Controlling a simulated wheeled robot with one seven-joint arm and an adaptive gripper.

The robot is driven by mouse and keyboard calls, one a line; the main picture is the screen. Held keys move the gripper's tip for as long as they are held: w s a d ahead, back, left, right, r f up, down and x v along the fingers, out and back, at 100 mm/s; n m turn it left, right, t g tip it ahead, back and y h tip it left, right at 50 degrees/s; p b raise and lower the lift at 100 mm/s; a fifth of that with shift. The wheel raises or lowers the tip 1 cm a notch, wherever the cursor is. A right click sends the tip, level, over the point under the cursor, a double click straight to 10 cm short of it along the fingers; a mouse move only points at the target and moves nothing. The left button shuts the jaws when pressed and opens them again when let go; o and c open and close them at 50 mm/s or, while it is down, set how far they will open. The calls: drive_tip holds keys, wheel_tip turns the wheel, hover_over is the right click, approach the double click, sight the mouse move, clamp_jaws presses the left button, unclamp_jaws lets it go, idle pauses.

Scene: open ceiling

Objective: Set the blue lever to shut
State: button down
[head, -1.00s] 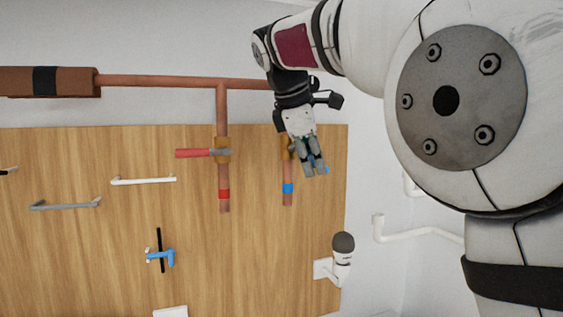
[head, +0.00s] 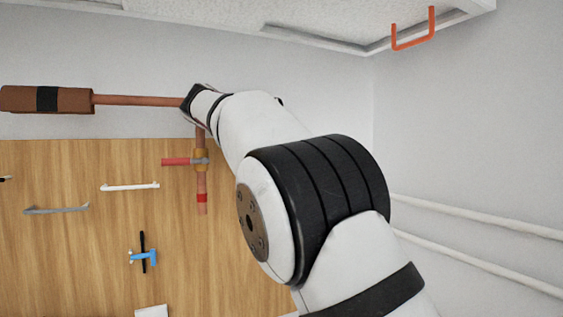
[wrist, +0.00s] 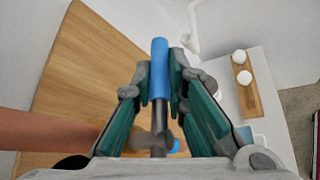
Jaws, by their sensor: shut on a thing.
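The blue lever (wrist: 159,70) shows in the wrist view as a blue sleeve on a dark grey stem. It lies between the two green-padded fingers of my gripper (wrist: 162,78), which are shut on it. The sleeve's end sticks out past the fingertips. The stem runs down to a partly hidden valve body (wrist: 150,142), with a bit of blue beside it. In the head view my arm hides my gripper, the blue lever and its pipe. The red lever (head: 176,161) sticks out to the left, across its vertical copper pipe (head: 202,183).
The wooden board (head: 80,250) carries a white bar handle (head: 130,187), a grey bar handle (head: 57,209) and a small blue tap (head: 142,256). A copper pipe (head: 135,99) runs above it. White pipes (head: 480,219) line the right wall. An orange handle (head: 413,38) hangs upper right.

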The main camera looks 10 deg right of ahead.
idle(0.4)
drive_tip(key=c, duration=1.6)
unclamp_jaws()
drive_tip(key=shift+a, duration=0.1)
drive_tip(key=v, duration=1.2)
